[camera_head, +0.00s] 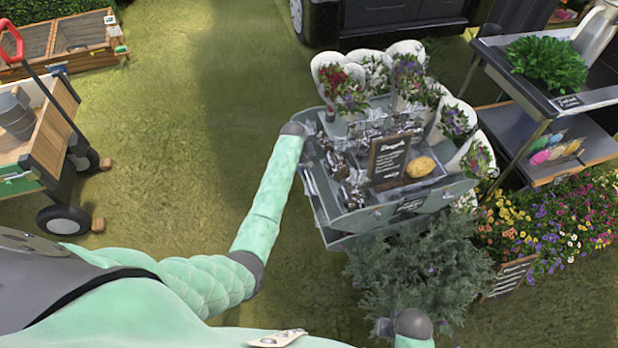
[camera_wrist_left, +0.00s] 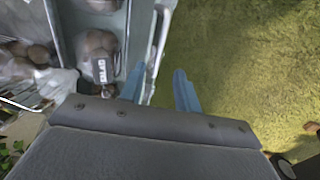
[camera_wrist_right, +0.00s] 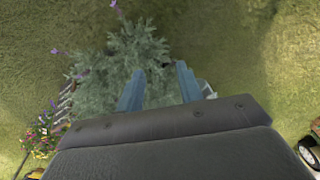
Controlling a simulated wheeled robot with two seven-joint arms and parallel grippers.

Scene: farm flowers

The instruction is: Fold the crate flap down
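The grey display crate (camera_head: 345,222) stands right of centre in the head view. A thin pale grey panel (camera_wrist_left: 158,38), which looks like its flap, stands along the crate's side in the left wrist view. My left gripper (camera_wrist_left: 159,88) is open, with two blue fingers apart at the panel's near end. The panel's edge runs down toward the gap between them; I cannot tell whether they touch it. In the head view my left arm reaches the crate's left side. My right gripper (camera_wrist_right: 158,82) is open and empty above a grey-green bush (camera_wrist_right: 120,65).
Wrapped bouquets (camera_head: 405,75), a dark sign (camera_head: 388,160) and a potato (camera_head: 420,167) are on the crate. The bush (camera_head: 425,265) and flowers (camera_head: 560,225) stand in front and right. A wooden cart (camera_head: 45,135) is left. Grass between cart and crate is free.

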